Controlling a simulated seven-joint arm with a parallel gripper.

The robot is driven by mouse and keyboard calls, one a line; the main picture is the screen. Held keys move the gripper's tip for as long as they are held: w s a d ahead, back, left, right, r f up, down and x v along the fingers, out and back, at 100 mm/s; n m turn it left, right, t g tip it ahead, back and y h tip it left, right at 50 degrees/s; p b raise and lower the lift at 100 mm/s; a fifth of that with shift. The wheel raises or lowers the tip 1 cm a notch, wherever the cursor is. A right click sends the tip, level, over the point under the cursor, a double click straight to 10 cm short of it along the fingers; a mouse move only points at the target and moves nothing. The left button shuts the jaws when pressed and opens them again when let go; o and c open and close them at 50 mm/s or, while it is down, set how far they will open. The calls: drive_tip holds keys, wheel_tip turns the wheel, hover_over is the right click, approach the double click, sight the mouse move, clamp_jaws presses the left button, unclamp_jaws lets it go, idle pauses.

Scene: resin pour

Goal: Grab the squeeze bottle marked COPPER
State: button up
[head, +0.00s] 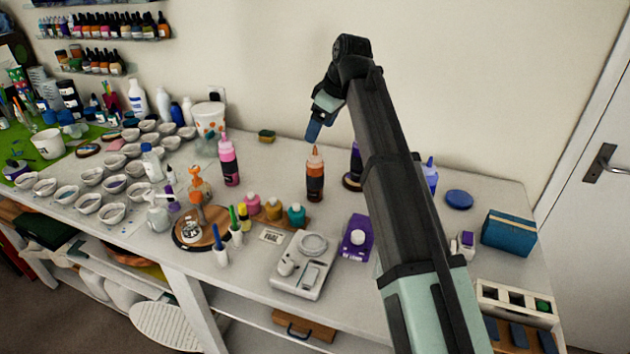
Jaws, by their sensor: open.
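A squeeze bottle with copper-orange contents, an orange tip and a dark label (315,183) stands upright on the white table. Its label is too small to read, but its colour fits COPPER. My gripper (313,132) hangs just above this bottle's tip, apart from it in the picture, open and empty. A pink squeeze bottle (229,163) stands to the left. A dark purple bottle (354,165) stands to the right, partly hidden by my arm. A blue-violet bottle (430,176) stands farther right, also partly hidden.
Small pink, yellow and teal jars (274,209) stand in front of the orange bottle. A scale (303,265) and a purple box (357,237) lie nearer the front edge. Many small cups (113,213) fill the left.

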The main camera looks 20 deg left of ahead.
sight(317, 156)
drive_tip(key=f+m, duration=0.1)
drive_tip(key=f, duration=0.2)
drive_tip(key=w+f+m, duration=0.1)
drive_tip(key=f+m, duration=0.1)
drive_tip(key=f, duration=0.1)
drive_tip(key=w+f+m+t, duration=0.1)
drive_tip(key=f+m, duration=0.1)
drive_tip(key=f, duration=0.1)
drive_tip(key=shift+a+h, duration=0.3)
drive_tip(key=shift+a, duration=0.05)
drive_tip(key=shift+a+x, duration=0.15)
drive_tip(key=shift+x, duration=1.1)
drive_tip(key=shift+a+x, duration=0.15)
drive_tip(key=shift+x, duration=1.15)
drive_tip(key=shift+r, duration=0.15)
drive_tip(key=shift+c, duration=0.5)
clamp_jaws()
